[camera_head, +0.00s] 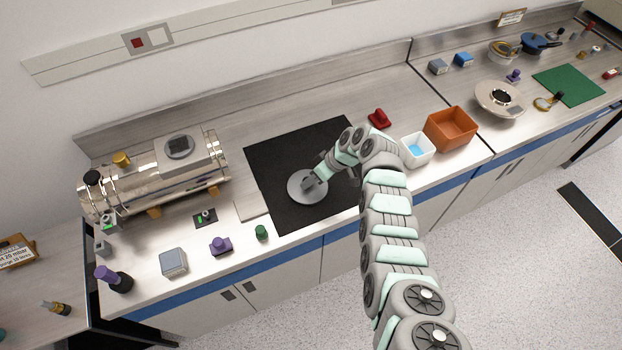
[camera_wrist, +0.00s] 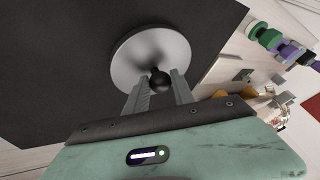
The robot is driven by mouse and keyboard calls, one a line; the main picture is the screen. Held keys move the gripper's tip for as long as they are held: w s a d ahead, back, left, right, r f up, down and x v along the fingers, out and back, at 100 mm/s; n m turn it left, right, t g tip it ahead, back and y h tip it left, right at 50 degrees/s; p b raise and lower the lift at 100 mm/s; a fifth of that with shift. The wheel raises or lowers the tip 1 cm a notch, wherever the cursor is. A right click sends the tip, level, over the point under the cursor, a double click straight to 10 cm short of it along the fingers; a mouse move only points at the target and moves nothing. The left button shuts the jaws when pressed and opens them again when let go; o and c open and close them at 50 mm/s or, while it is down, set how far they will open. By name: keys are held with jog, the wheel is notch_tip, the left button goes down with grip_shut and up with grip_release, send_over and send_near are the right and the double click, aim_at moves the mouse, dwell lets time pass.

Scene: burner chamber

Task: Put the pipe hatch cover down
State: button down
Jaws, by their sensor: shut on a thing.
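The pipe hatch cover is a round grey metal disc (camera_head: 301,193) on or just above the black mat (camera_head: 275,160). In the wrist view the disc (camera_wrist: 150,50) has a dark round knob at its near side. My gripper (camera_head: 310,182) is at the disc's knob; in the wrist view its two fingers (camera_wrist: 160,88) stand on either side of the knob, shut on it. Whether the disc touches the mat cannot be told. The disc's underside is hidden.
A metal cylindrical chamber (camera_head: 150,180) stands left of the mat. A purple object (camera_head: 221,246), a green knob (camera_head: 261,232) and a grey block (camera_head: 173,262) lie near the front edge. Right of the arm are a white bin (camera_head: 417,150) and an orange bin (camera_head: 451,128). Much of the mat is bare.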

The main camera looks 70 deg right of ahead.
jog(key=shift+f+b, duration=0.2)
jog(key=shift+b, duration=0.1)
jog(key=c, duration=1.1)
grip_release()
jog(key=shift+r, duration=0.1)
jog(key=shift+r+p, duration=0.2)
jog(key=shift+p, duration=0.15)
jog(key=b+v, duration=0.1)
jog(key=v, duration=1.1)
jog(key=shift+b, duration=0.4)
jog(key=shift+f, duration=0.1)
